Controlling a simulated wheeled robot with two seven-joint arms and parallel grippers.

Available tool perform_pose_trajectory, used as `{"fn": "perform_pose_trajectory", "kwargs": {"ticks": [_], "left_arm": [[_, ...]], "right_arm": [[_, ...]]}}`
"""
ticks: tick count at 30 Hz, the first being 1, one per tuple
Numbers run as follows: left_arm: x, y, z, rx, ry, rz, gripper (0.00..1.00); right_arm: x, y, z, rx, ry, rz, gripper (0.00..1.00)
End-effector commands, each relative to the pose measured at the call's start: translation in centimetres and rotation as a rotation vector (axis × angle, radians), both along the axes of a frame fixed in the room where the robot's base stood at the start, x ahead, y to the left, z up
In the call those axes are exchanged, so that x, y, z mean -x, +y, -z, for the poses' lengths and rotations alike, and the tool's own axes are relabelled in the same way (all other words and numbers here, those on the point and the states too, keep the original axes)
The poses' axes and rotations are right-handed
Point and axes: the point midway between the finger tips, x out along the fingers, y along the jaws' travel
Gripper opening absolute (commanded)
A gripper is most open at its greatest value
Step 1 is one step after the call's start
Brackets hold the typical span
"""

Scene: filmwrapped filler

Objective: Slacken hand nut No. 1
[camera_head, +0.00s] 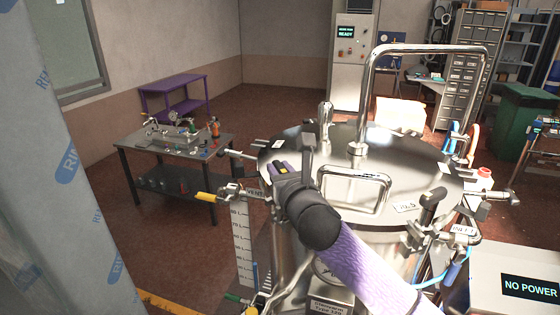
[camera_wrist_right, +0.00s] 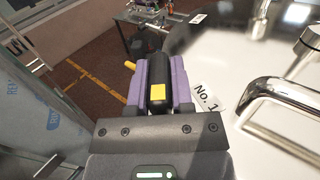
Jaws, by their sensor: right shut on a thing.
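My right gripper (camera_head: 282,170) is at the front left rim of the steel vessel's lid (camera_head: 400,150). In the right wrist view its purple fingers (camera_wrist_right: 158,82) are shut on a black hand nut (camera_wrist_right: 157,68) with a yellow mark. A white label reading "No. 1" (camera_wrist_right: 207,98) lies on the lid beside it. In the head view my gripper and arm hide most of this nut. Another black-handled clamp (camera_head: 432,207) stands at the front right rim. My left gripper is out of view.
A bent steel handle (camera_head: 352,178) rises from the lid close to the right of my gripper. A valve with a yellow grip (camera_head: 207,197) sticks out left. A film-wrapped column (camera_head: 65,170) stands at the far left. A "NO POWER" box (camera_head: 490,285) is at front right.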

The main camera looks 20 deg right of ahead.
Motion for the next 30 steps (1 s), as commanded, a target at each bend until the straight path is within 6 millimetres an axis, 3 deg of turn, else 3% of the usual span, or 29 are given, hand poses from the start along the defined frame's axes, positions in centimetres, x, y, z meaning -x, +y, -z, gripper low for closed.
{"fn": "perform_pose_trajectory", "kwargs": {"ticks": [14, 15, 19, 30], "left_arm": [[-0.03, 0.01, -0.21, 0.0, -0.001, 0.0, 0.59], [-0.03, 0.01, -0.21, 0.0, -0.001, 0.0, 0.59], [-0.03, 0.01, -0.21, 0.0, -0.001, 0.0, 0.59], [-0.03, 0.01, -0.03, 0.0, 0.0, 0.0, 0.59]], "right_arm": [[-0.02, -0.01, -0.04, 0.001, -0.002, -0.013, 0.0], [-0.02, -0.01, -0.04, 0.001, -0.002, -0.013, 0.34], [-0.02, 0.0, -0.04, 0.001, -0.002, -0.013, 0.62], [0.57, -0.08, 0.04, 0.003, -0.003, -0.013, 0.63]]}}
